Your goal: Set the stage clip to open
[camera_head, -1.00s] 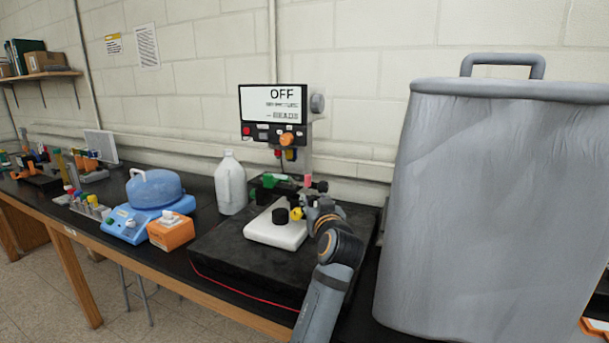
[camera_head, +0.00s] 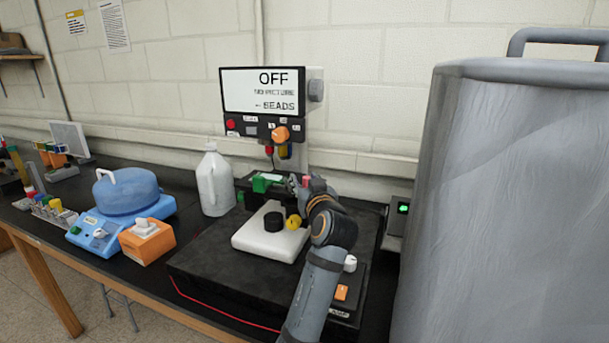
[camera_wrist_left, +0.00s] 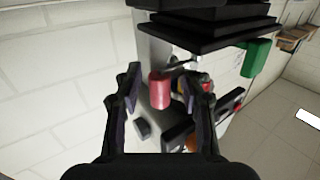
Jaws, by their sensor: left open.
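The device with the screen (camera_head: 265,91) stands at the back of a black slab (camera_head: 205,262); its screen reads OFF. Its dark stage carries a green piece (camera_head: 265,183), and a small red-pink knob (camera_head: 306,181) stands at the stage's right. I cannot tell for sure which part is the stage clip. My left gripper (camera_wrist_left: 161,84) is open. In the left wrist view the red knob (camera_wrist_left: 159,94) appears between its fingers, with gaps on both sides; the green piece (camera_wrist_left: 256,58) is off to the right. In the head view my arm hides part of the stage's right side.
A white block with a black knob (camera_head: 273,222) and a yellow knob (camera_head: 293,222) sits in front of the stage. A white jug (camera_head: 215,182), an orange box (camera_head: 147,241) and a blue unit (camera_head: 122,222) stand left. A large grey covered bin (camera_head: 510,210) closes off the right.

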